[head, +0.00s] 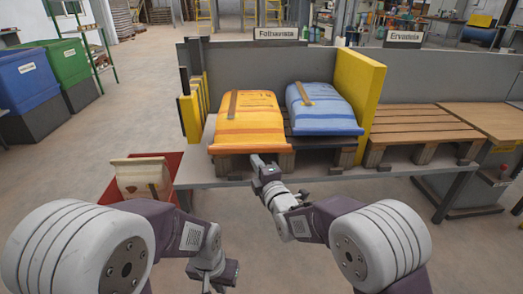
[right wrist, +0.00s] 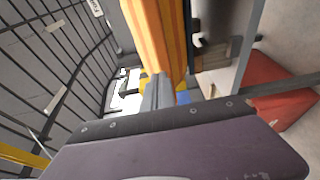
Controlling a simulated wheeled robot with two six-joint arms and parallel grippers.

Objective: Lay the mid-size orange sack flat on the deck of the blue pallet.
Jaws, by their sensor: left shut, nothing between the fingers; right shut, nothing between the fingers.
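An orange sack (head: 248,122) with a brown strip lies flat on a wooden pallet (head: 228,161) at the left of the bench. Its front end reaches the pallet's front edge. I cannot make out a blue pallet deck; the sack hides most of what is under it. My right gripper (head: 256,160) is shut and empty, just below the sack's front edge; I cannot tell if it touches. In the right wrist view the shut fingers (right wrist: 157,92) are close to the orange sack (right wrist: 155,40). My left gripper (head: 222,278) is shut and empty, low in front of the bench.
A blue sack (head: 322,108) lies right of the orange one. A yellow divider (head: 358,95) stands beyond it, then a bare slatted pallet (head: 425,131). A yellow-edged partition (head: 190,118) bounds the left side. A red tray (head: 122,192) with a cream-coloured object is at lower left.

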